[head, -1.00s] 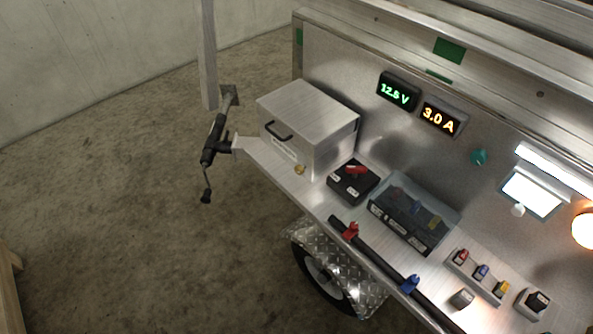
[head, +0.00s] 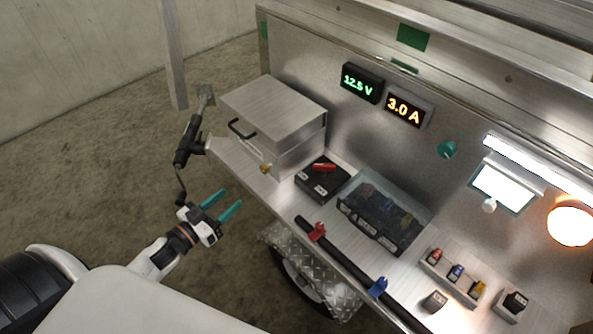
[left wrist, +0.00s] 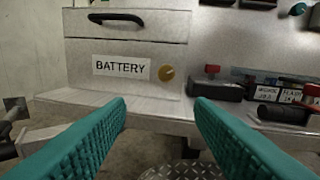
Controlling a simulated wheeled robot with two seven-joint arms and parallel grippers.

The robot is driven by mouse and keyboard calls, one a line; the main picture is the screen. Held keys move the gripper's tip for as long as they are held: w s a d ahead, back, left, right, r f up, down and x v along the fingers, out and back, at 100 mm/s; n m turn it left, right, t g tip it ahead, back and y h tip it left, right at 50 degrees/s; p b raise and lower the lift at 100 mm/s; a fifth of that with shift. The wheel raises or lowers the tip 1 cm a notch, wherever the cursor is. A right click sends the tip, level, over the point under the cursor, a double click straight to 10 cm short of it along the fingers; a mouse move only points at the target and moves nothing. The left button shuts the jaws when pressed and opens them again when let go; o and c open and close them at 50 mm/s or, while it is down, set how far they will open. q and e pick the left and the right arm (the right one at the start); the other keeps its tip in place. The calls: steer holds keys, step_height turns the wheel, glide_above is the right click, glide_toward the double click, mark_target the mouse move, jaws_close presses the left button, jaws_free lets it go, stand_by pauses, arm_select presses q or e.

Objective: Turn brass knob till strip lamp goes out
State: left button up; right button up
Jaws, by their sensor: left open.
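The brass knob (head: 265,168) sits low on the front of the metal battery box, near its right end. It also shows in the left wrist view (left wrist: 166,72), ahead of the gap between my fingers, right of the "BATTERY" label. The strip lamp (head: 540,170) on the back panel at right is lit bright white. My left gripper (head: 229,201) is open and empty, short of the shelf and apart from the knob. Its teal fingers also show in the left wrist view (left wrist: 160,112). My right gripper is not in view.
The battery box (head: 270,108) has a black handle. Right of it on the shelf are a black box with a red switch (head: 322,172), a clear-covered fuse box (head: 382,218) and several small coloured switches. A black bar (head: 345,255) runs along the shelf's front edge. A round lamp (head: 570,225) glows.

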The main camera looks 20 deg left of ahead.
mark_target(262, 170)
arm_select(q)
steer(key=shift+h, duration=0.4)
steer(key=x, duration=0.3)
steer(key=r+x, duration=0.1)
steer(key=x, duration=0.7)
steer(key=shift+w+d+r, duration=0.2)
steer(key=shift+d+r, duration=0.05)
steer(key=shift+d, duration=0.05)
steer(key=shift+w+d, duration=0.15)
steer(key=shift+w, duration=0.4)
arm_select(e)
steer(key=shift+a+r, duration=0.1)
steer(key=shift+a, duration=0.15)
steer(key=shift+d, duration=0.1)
